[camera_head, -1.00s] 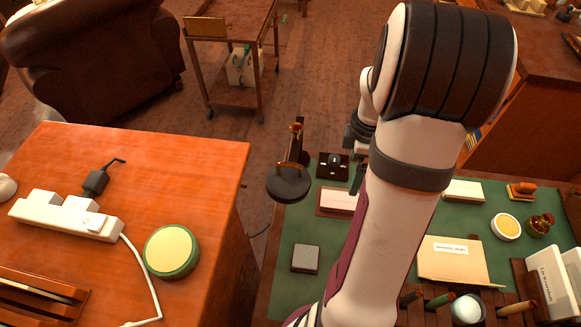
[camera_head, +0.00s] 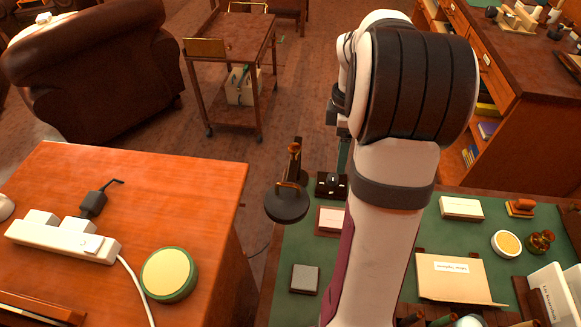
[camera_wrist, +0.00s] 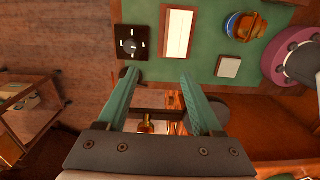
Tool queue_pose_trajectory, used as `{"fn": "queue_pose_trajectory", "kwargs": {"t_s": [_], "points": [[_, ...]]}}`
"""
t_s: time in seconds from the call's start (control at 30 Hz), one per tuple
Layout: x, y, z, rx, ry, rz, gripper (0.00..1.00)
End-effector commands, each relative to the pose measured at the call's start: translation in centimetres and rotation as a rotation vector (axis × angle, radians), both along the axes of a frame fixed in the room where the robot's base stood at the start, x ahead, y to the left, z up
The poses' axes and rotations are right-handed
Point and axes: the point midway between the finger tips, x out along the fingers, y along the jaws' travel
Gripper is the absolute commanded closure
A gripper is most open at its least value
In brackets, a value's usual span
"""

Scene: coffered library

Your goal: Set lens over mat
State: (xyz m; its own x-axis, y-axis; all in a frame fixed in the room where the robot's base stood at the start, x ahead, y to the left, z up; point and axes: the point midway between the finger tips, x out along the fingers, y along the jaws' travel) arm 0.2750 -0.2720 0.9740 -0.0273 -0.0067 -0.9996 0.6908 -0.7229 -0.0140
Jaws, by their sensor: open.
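My gripper (camera_head: 343,155) points down past the far edge of the right-hand desk in the head view. In the wrist view its two teal fingers (camera_wrist: 163,100) are apart, with nothing held between them. The green mat (camera_head: 285,257) covers the right-hand desk and also shows in the wrist view (camera_wrist: 195,70). A round, glassy blue-and-orange piece (camera_wrist: 245,26) sits on it in the wrist view; it may be the lens, but I cannot tell. My arm hides part of the mat in the head view.
A dark round-based stand (camera_head: 287,205) with a brass-coloured upright is near the mat's left edge. A black square tray (camera_wrist: 132,42), a pale card (camera_wrist: 178,34) and a grey block (camera_wrist: 228,67) lie on the mat. A wooden table (camera_head: 200,210) is at left; a trolley (camera_head: 232,60) stands beyond.

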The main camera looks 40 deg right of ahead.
Motion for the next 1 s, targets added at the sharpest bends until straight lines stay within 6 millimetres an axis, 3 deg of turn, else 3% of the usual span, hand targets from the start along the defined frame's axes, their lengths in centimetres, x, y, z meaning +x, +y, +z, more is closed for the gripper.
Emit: {"fn": "queue_pose_trajectory", "kwargs": {"t_s": [0.03,0.13,0.2,0.3,0.37,0.47,0.8,1.0], "points": [[2.8,0.5,3.6,-0.014,-0.003,-0.014,0.33],[6.4,2.8,10.1,-0.017,-0.007,-0.083,0.33],[7.7,4.5,13.3,-0.011,-0.018,-0.128,0.33],[8.5,6.0,15.4,-0.001,-0.027,-0.167,0.33],[8.5,6.2,15.1,0.003,-0.026,-0.172,0.33],[8.4,6.2,12.9,0.005,-0.023,-0.173,0.33],[8.4,6.2,3.1,0.006,-0.024,-0.173,0.33],[8.5,6.1,0.4,0.005,-0.027,-0.173,0.33]]}}
